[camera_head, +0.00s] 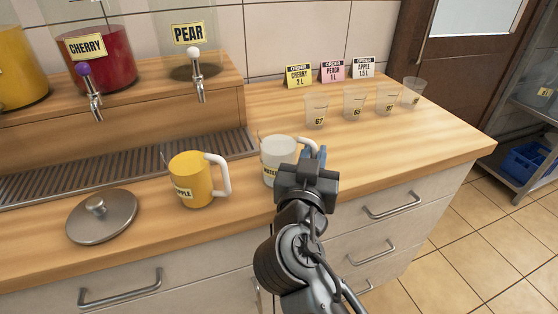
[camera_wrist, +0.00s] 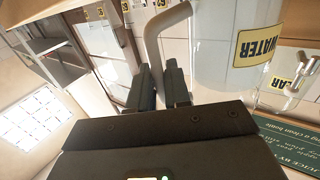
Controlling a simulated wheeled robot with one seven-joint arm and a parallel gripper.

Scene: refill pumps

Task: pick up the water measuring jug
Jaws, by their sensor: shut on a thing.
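The water measuring jug (camera_head: 276,160) is whitish and clear with a yellow label, and stands near the front of the wooden counter in the head view. In the wrist view the jug (camera_wrist: 225,50) shows its WATER label and a pale handle (camera_wrist: 152,40). My gripper (camera_head: 312,160) is at the jug's right side, on the handle. In the wrist view my gripper (camera_wrist: 163,85) has its two fingers on either side of the handle's end, shut on it. My gripper hides part of the handle in the head view. I cannot tell whether the jug's base touches the counter.
A yellow APPLE jug (camera_head: 192,180) and a metal lid (camera_head: 102,216) stand to the left. Several clear cups (camera_head: 354,104) and order cards (camera_head: 332,72) are behind. CHERRY (camera_head: 103,60) and PEAR dispensers sit at back left. The counter's right part is clear.

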